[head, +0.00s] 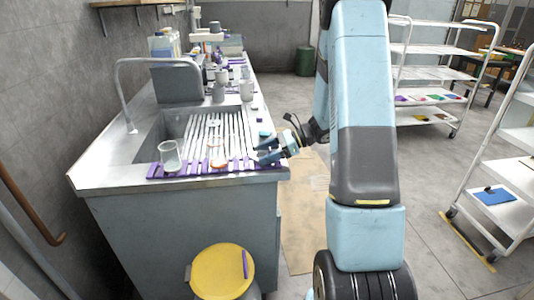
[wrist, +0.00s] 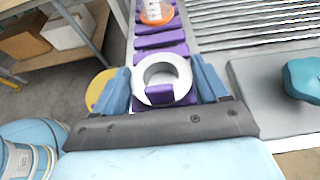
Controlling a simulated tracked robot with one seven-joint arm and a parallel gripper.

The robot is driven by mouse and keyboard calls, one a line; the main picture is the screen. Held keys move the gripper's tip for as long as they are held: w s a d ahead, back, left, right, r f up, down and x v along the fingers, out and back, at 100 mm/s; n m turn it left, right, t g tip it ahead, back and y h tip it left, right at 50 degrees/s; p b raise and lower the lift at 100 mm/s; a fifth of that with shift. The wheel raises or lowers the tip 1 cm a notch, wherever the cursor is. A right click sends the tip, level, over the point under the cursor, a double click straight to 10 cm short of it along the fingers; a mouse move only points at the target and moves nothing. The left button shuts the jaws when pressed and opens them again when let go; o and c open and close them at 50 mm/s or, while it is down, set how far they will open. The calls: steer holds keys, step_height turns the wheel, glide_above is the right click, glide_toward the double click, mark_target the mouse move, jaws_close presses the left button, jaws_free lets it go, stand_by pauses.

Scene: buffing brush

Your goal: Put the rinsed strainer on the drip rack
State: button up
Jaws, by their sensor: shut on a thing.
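My gripper (wrist: 163,84) has its two blue fingers closed on opposite sides of a pale grey-white ring (wrist: 172,64), which I take to be the strainer. Its middle shows purple slats through it. In the head view my gripper (head: 265,150) is at the right end of the purple slatted rack (head: 190,168) on the counter's front edge; the held ring is hard to make out there. The rack also runs away under the ring in the wrist view (wrist: 161,41). I cannot tell whether the ring touches the slats.
A clear beaker (head: 170,158) stands on the rack's left part. An orange-rimmed clear vessel (head: 218,162) stands nearer my gripper. A teal thing (wrist: 304,78) lies on the counter beside the ribbed drainboard (head: 205,132). A yellow-lidded bin (head: 222,272) stands below.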

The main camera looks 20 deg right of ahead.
steer(key=o, duration=1.1)
steer(key=v, duration=1.2)
steer(key=s+a+r+n+g+h, duration=0.3)
steer(key=s+a+r+n+h, duration=0.3)
steer(key=s+a+r+n, duration=0.4)
steer(key=s+a+r+n+t+h, duration=0.1)
steer(key=s+r+n+t+h, duration=0.2)
steer(key=s, duration=0.5)
steer(key=s+a+r+n+t+h, duration=0.2)
steer(key=s+r+n+t+h, duration=0.1)
steer(key=s+n, duration=0.4)
steer(key=shift+s+r+h, duration=0.6)
steer(key=shift+s+r, duration=0.2)
steer(key=shift+r, duration=0.45)
